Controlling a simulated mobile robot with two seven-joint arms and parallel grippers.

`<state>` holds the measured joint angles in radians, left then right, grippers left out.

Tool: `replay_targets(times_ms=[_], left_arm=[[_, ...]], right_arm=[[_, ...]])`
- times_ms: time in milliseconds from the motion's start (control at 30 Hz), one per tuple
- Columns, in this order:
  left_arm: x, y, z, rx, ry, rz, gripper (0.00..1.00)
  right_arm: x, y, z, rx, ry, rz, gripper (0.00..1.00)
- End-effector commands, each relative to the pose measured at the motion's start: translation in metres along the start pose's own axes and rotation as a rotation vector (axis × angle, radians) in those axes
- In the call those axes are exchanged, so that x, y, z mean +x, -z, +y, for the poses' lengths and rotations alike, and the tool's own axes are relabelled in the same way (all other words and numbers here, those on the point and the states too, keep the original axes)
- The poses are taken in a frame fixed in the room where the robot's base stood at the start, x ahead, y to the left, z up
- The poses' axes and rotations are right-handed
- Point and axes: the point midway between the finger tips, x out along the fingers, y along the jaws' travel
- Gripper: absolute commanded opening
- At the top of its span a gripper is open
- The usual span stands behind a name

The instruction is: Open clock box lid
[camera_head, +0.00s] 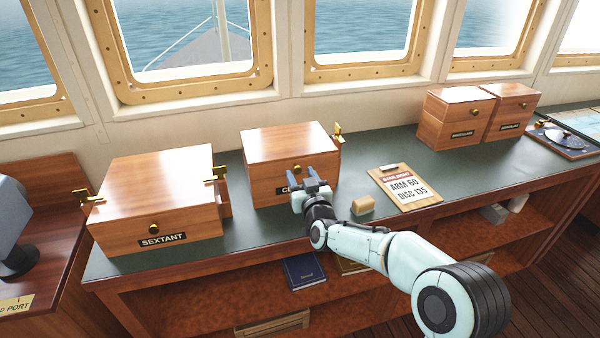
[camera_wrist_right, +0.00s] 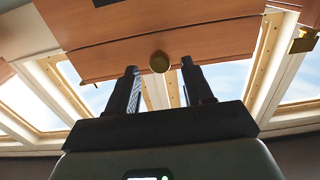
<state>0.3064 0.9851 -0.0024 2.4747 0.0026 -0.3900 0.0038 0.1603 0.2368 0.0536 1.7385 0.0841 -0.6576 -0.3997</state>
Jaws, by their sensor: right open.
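The clock box (camera_head: 268,181) is a wooden box on the green counter, with its lid (camera_head: 288,141) shut. Its front label is partly hidden by my right gripper; only the first letters show. A round brass knob (camera_head: 297,168) sits on its front. My right gripper (camera_head: 302,176) is open and empty at the front of this box, just below the knob. In the right wrist view, the brass knob (camera_wrist_right: 159,62) lies ahead between the two open fingers (camera_wrist_right: 165,80), apart from both. My left gripper is not in view.
A box labelled SEXTANT (camera_head: 165,205) stands to the left, with brass latches. A wooden block (camera_head: 362,206) and a clipboard (camera_head: 405,187) lie right of my right gripper. Two smaller wooden boxes (camera_head: 452,122) stand farther right. The green counter (camera_head: 370,155) is clear behind the clipboard.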

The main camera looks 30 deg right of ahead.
Motion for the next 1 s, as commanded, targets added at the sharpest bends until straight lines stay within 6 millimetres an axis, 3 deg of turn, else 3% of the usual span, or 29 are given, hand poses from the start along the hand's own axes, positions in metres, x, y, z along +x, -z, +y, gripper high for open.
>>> replay_targets(times_ms=[133, 433, 467, 600, 1000], left_arm=[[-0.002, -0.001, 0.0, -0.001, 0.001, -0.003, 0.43], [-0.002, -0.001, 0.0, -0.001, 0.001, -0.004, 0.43], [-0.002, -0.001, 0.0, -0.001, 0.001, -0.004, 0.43], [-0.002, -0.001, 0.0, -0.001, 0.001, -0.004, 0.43], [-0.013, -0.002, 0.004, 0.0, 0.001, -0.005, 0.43]], right_arm=[[0.011, 0.0, 0.0, 0.0, 0.0, 0.0, 0.51], [0.013, -0.001, 0.0, 0.0, 0.0, -0.001, 0.51], [0.013, -0.001, 0.0, 0.0, 0.0, -0.001, 0.48], [0.013, -0.001, 0.0, 0.0, 0.0, -0.001, 0.02], [0.015, 0.012, 0.007, -0.001, -0.002, -0.031, 0.0]])
